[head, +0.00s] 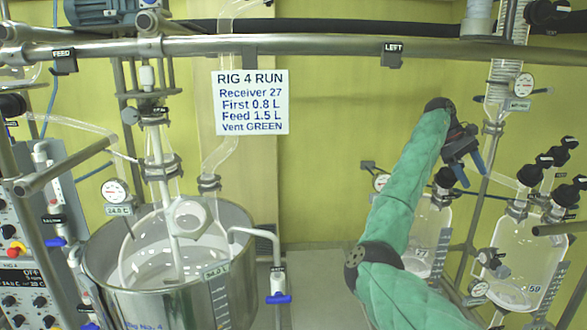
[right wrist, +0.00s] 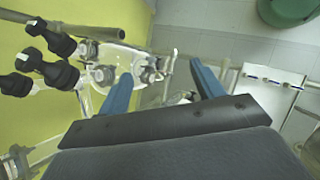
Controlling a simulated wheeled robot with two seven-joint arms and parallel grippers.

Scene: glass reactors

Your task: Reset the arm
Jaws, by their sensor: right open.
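My right arm (head: 410,185), in a green padded sleeve, reaches up from the lower right in the head view. Its gripper (head: 470,172) is at the upper right, in front of the receiver glassware. The gripper has blue fingers. In the right wrist view the two blue fingers (right wrist: 162,88) stand wide apart with nothing between them. Black valve knobs and a glass vessel top lie beyond the left finger. My left gripper is not in view.
A steel and glass reactor (head: 225,285) stands at lower left. Receiver flasks (head: 520,250) with black knobs stand at right. A metal rail (head: 300,46) crosses the top, above a white sign (head: 250,103). A green round object (right wrist: 288,8) is on the floor.

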